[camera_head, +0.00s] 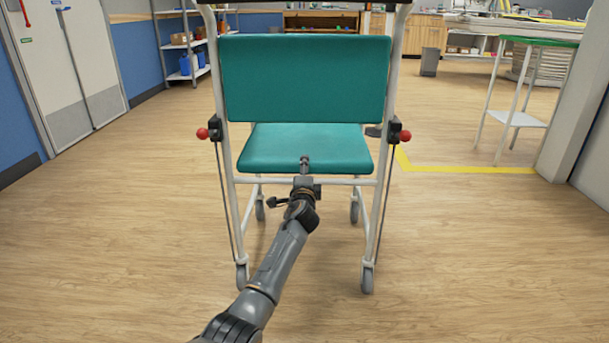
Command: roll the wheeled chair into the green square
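The wheeled chair (305,78) stands upright in the middle of the view with its back toward me. It has a teal backrest and seat, a white tube frame, red-knobbed levers on both sides and grey wheels on the floor. My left gripper (305,163) reaches in low from the left, at the rear of the seat by the frame's cross rail. I cannot tell whether it touches the chair or whether its fingers are open. My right gripper is not in view. No green square shows on the floor.
A yellow floor line (470,169) runs right of the chair, partly hidden behind it. A white stand with a green-edged top (540,41) and a wall edge are at right. Doors (75,60) and a shelf rack (183,45) are at left. The wood floor around the chair is clear.

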